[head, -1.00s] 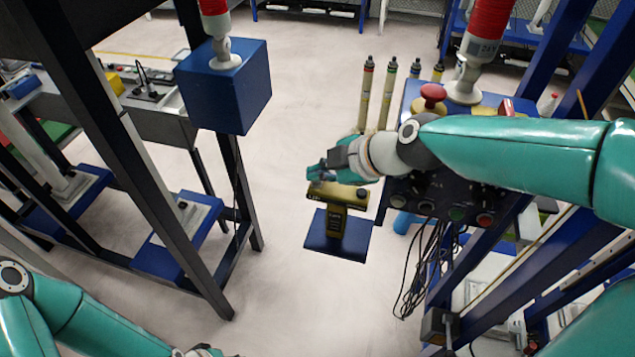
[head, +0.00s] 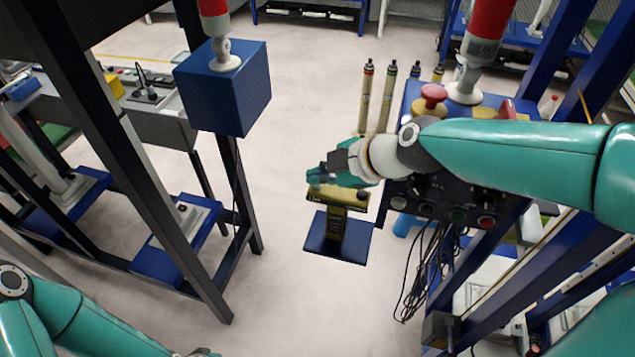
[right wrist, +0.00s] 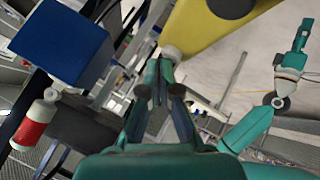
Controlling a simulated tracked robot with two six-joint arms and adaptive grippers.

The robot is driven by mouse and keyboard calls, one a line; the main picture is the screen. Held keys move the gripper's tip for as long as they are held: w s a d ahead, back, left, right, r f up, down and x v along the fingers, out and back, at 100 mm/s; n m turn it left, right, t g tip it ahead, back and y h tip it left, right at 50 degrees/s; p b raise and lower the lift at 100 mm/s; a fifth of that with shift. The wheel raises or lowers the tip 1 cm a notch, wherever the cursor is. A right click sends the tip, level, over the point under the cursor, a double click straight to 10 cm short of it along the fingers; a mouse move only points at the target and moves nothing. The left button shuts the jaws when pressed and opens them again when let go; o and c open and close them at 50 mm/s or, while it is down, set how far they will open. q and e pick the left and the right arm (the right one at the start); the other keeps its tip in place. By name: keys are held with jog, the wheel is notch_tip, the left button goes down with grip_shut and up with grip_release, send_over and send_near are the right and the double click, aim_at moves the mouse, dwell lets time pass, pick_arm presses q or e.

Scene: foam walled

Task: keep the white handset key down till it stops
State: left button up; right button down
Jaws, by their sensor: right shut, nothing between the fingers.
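My right gripper (head: 316,176) is shut and empty, over the handset's left end. In the right wrist view the handset (right wrist: 205,32) fills the top, with its black key at the edge. The white key (right wrist: 172,52) shows right at my closed fingertips (right wrist: 160,62), which appear to touch it and partly hide it. How far the key is down cannot be told. My left gripper (right wrist: 301,38) shows small in the right wrist view; its jaws are unclear.
A blue cube (head: 228,95) hangs under a red and white mount at the left. A control box (head: 455,195) with knobs and a red mushroom button (head: 433,93) stands close right of the handset. Black cables (head: 425,275) hang below it. Open floor lies left of the handset.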

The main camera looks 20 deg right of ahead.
aim_at(320, 186)
jog(key=shift+f+b, duration=0.35)
jog(key=shift+b, duration=0.05)
dwell(1.4)
jog(key=shift+r+p, duration=0.5)
jog(key=shift+r, duration=0.5)
jog(key=shift+r+p, duration=1.6)
jog(key=shift+r, duration=0.95)
jog(key=shift+f, duration=0.1)
